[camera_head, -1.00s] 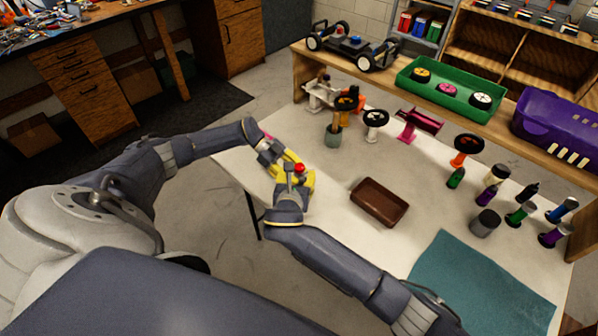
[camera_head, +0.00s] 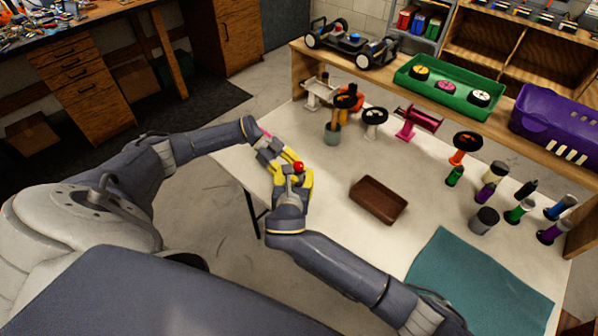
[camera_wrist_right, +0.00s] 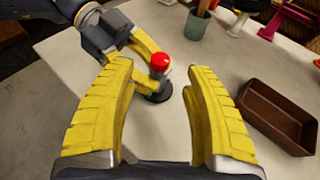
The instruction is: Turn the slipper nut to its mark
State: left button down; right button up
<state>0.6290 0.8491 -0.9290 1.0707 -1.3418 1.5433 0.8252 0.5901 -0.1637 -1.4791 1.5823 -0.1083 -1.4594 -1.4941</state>
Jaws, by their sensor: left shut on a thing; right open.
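A small round red knob (camera_head: 299,165), perhaps the slipper nut, sits at the left part of the white table. In the right wrist view the red knob (camera_wrist_right: 159,62) tops a short upright piece with a dark round base (camera_wrist_right: 157,92). My left gripper (camera_head: 285,158) is shut on this piece just below the knob, and its yellow fingers (camera_wrist_right: 147,66) partly hide it. My right gripper (camera_head: 293,181) is open and empty. Its two yellow fingers (camera_wrist_right: 160,78) point toward the knob, one to each side in the picture, apart from it. No mark can be made out.
A brown tray (camera_head: 362,204) lies to the right of the grippers. A grey-green cup (camera_head: 332,134) and several small stands are behind. A teal mat (camera_head: 480,285) covers the front right. Several bottles and cylinders stand at the right. A green tray (camera_head: 425,92) is on the rear shelf.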

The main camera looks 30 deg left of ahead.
notch_tip(320, 180, up, 2)
jog(key=w+n+y, duration=0.2)
jog(key=n+y, duration=0.1)
jog(key=y, duration=0.1)
jog(key=n+g+y, duration=0.3)
jog(key=n+g, duration=0.4)
jog(key=g, duration=0.2)
send_near(301, 167)
jog(key=x, duration=1)
jog(key=shift+c, duration=0.3)
grip_shut()
